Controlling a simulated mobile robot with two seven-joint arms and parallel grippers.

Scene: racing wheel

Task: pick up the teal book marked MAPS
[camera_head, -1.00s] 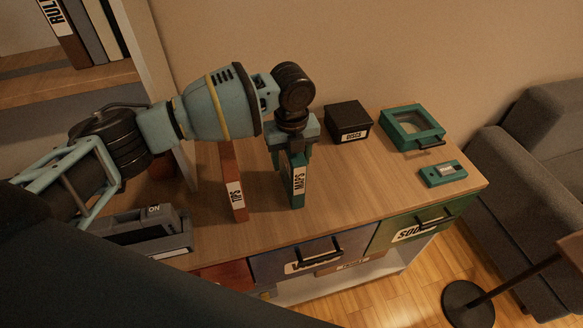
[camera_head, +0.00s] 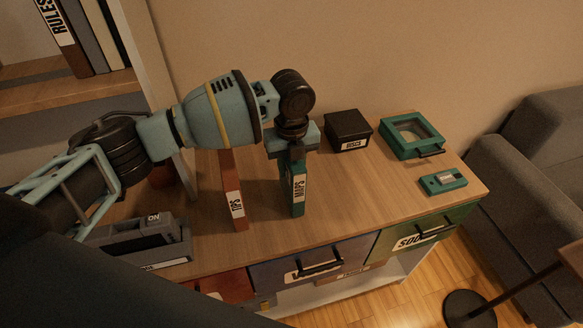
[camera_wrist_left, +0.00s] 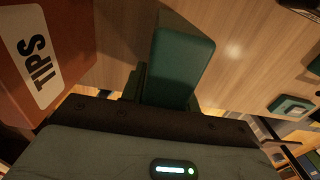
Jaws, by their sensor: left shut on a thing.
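The teal book marked MAPS (camera_head: 299,190) stands upright on the wooden cabinet top, its label facing the front. My left gripper (camera_head: 295,158) comes down from above and is shut on the book's upper part. In the left wrist view the teal book (camera_wrist_left: 180,62) sits between the fingers (camera_wrist_left: 165,92), which partly hide it. The book's foot appears at or very near the cabinet top; I cannot tell whether there is a gap. My right gripper is not in view.
A red book marked TIPS (camera_head: 233,195) stands just left of the teal one. A black DISCS box (camera_head: 347,128), a teal glass-lidded case (camera_head: 411,135) and a small teal device (camera_head: 443,180) lie to the right. A grey ON device (camera_head: 145,240) is at left.

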